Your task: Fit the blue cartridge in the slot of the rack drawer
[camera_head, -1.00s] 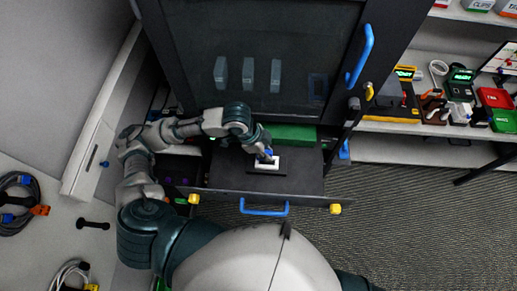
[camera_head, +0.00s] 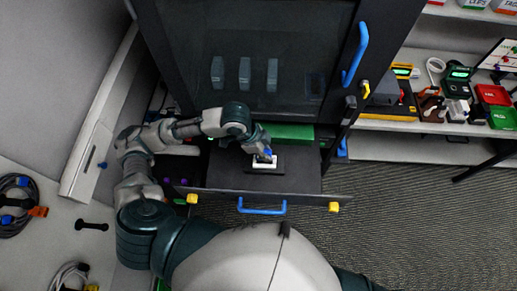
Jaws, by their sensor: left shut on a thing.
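The rack drawer (camera_head: 300,180) is pulled out, with a blue handle (camera_head: 262,208) on its front. A white-rimmed slot (camera_head: 264,166) sits in a black block on the drawer floor. My left gripper (camera_head: 264,156) reaches in from the left and is shut, right over the slot. A small bit of the blue cartridge (camera_head: 267,152) shows at the fingertips. The gripper hides most of it, and I cannot tell how deep it sits in the slot. My right gripper is not in view.
A green block (camera_head: 294,132) lies at the back of the drawer. The dark rack door with a blue handle (camera_head: 355,54) stands above. A shelf (camera_head: 400,127) with tools and boxes is at the right. Coiled cables (camera_head: 18,195) lie at the left.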

